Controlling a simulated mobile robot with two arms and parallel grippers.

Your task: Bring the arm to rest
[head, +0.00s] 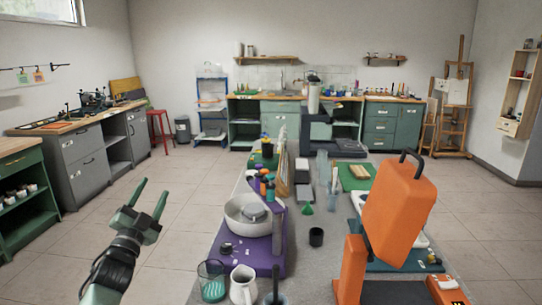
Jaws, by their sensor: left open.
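My left gripper (150,204) shows in the head view at the lower left, raised over the tiled floor to the left of the long table. Its two green fingers are spread apart with nothing between them. It touches nothing that I can see. My left arm comes up from the bottom edge of the picture. My right gripper does not show.
A long table (211,255) runs away from me, crowded with a white bowl (249,214), a white jug (243,284), a glass (211,281) and an orange machine (398,207). Grey cabinets (84,165) line the left wall. The floor (178,190) between is clear.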

